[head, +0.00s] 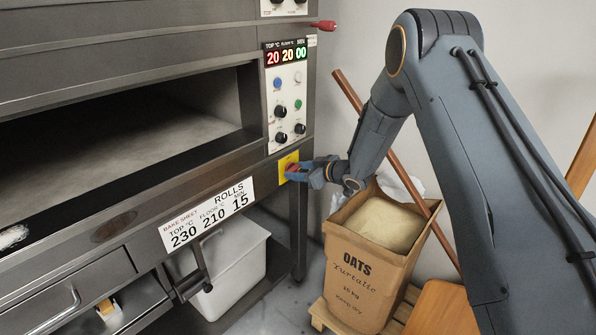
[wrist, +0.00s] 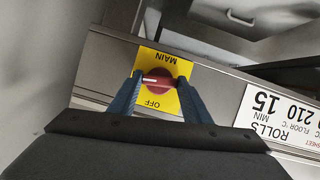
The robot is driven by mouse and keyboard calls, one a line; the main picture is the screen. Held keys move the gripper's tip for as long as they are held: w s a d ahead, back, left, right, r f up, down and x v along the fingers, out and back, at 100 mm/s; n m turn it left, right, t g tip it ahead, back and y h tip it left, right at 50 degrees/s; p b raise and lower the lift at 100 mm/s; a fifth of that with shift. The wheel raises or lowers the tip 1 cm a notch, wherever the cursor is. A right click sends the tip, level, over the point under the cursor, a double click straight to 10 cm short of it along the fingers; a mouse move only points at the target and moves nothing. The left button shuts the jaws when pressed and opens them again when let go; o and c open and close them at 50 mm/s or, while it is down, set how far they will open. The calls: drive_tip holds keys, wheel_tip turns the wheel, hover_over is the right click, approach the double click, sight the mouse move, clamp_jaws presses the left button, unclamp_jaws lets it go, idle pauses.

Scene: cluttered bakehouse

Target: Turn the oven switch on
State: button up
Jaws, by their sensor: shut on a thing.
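The oven's main switch is a red rotary knob (wrist: 160,90) on a yellow plate (wrist: 178,65) marked MAIN and OFF, both upside down in the wrist view. A white line shows on the knob's handle, which lies crosswise between the fingers. In the head view the yellow plate (head: 284,161) is on the oven's front, below the control panel. My gripper (head: 292,171) is shut on the knob, with one finger at each end of its handle in the wrist view (wrist: 160,88). In the head view the fingers hide much of the knob.
The control panel (head: 291,120) has a lit display (head: 287,56) reading 20, 20, 00. A label card (head: 210,214) is left of the switch. An oats sack (head: 362,273) stands below my arm, with a wooden pole (head: 385,155) leaning across it. A white bin (head: 238,262) is under the oven.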

drive_tip(key=shift+w+d+m+g, duration=0.1)
drive_tip(key=shift+m+g, duration=0.4)
drive_tip(key=shift+y, duration=0.3)
drive_tip(key=o, duration=1)
drive_tip(key=shift+o, duration=0.2)
drive_tip(key=v, duration=0.7)
drive_tip(key=shift+s+d+r, duration=0.25)
